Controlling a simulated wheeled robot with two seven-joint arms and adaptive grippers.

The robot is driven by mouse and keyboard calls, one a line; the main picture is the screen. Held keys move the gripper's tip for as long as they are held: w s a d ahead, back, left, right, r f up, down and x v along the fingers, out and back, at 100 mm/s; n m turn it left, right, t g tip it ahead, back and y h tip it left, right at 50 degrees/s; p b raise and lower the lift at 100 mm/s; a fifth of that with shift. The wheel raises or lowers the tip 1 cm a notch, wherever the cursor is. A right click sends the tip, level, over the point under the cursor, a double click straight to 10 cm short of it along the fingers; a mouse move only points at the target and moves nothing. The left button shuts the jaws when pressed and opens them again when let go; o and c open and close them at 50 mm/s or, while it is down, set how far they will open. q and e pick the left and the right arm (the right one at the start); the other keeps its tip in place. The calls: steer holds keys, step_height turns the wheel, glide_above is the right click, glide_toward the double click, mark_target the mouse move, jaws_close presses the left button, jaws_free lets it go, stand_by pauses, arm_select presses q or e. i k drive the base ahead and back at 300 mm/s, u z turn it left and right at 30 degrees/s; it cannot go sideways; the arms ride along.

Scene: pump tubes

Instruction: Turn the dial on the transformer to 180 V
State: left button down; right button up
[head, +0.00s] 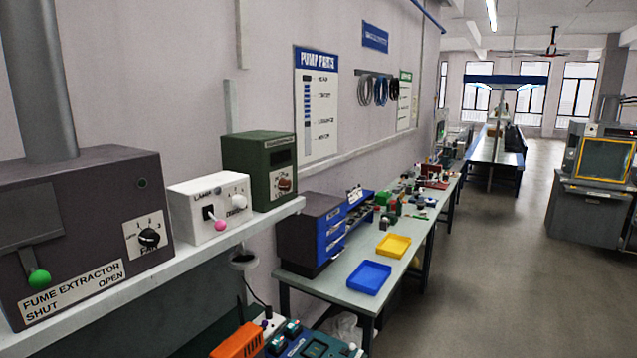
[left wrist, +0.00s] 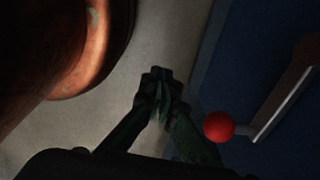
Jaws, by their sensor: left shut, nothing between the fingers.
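The transformer appears to be the dark green box (head: 258,160) at the right end of the wall shelf in the head view; its label is too small to read surely. Its reddish-brown dial (head: 284,185) sits on a pale plate low on the front. I cannot read the dial's setting. In the left wrist view my left gripper (left wrist: 158,85) is shut, with its fingertips together and empty. The transformer is not recognisable there. Neither gripper shows in the head view, and my right gripper is not seen.
A white lamp box (head: 205,208) and a fume extractor (head: 85,225) share the shelf. Below are an orange item (head: 238,342) and a bench with blue (head: 363,277) and yellow trays (head: 393,246). The wrist view shows a red ball knob (left wrist: 218,126) and a coppery rounded thing (left wrist: 95,45).

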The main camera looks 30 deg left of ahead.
mark_target(284, 184)
steer(key=u, duration=0.15)
steer(key=i, duration=0.65)
steer(key=u, duration=0.95)
steer(key=i, duration=0.65)
steer(key=u, duration=0.7)
